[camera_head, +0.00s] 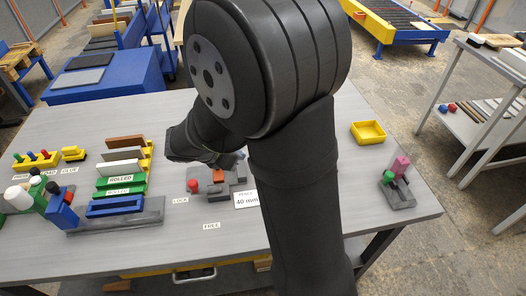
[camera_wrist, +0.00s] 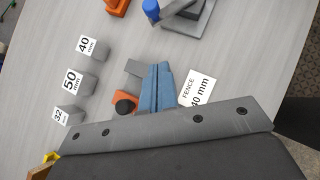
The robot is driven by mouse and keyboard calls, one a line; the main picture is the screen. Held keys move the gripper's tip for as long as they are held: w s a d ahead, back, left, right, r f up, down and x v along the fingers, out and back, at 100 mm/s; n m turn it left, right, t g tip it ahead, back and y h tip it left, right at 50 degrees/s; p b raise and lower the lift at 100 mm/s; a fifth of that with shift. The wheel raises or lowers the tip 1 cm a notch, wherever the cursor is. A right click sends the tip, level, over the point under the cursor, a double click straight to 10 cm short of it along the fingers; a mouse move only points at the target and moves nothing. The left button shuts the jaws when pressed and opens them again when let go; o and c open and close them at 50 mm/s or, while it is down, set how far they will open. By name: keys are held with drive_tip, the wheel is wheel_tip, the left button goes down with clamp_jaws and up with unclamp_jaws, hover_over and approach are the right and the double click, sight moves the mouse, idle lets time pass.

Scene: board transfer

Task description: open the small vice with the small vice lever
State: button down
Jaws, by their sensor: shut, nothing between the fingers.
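A small grey fixture (camera_head: 399,194) with a green knob and a pink block stands at the table's right; it looks like a small vice. In the wrist view, a grey base (camera_wrist: 197,22) with a blue knob (camera_wrist: 151,9) is cut off by the top edge. I cannot tell which is the small vice or which part is its lever. My gripper (camera_wrist: 158,66) shows two blue-grey fingers together, empty, between an orange piece with a black knob (camera_wrist: 125,106) and the fence sign (camera_wrist: 197,91).
Grey blocks marked 40 (camera_wrist: 94,50), 50 (camera_wrist: 80,82) and 32 mm (camera_wrist: 69,115) stand near the fingers. A red knob (camera_head: 193,186) is near the LOCK label. A yellow tray (camera_head: 368,132) is at back right. A block rack (camera_head: 115,208) stands left.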

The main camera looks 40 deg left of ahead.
drive_tip(key=shift+s+n, duration=0.15)
drive_tip(key=shift+n, duration=0.15)
drive_tip(key=shift+f, duration=0.1)
drive_tip(key=x, duration=1)
drive_tip(key=shift+w+f, duration=0.1)
drive_tip(key=shift+w, duration=0.2)
drive_tip(key=shift+w+d, duration=0.1)
drive_tip(key=shift+w, duration=1.05)
drive_tip(key=shift+w+r, duration=0.2)
drive_tip(key=shift+w, duration=0.4)
drive_tip(key=shift+w, duration=0.1)
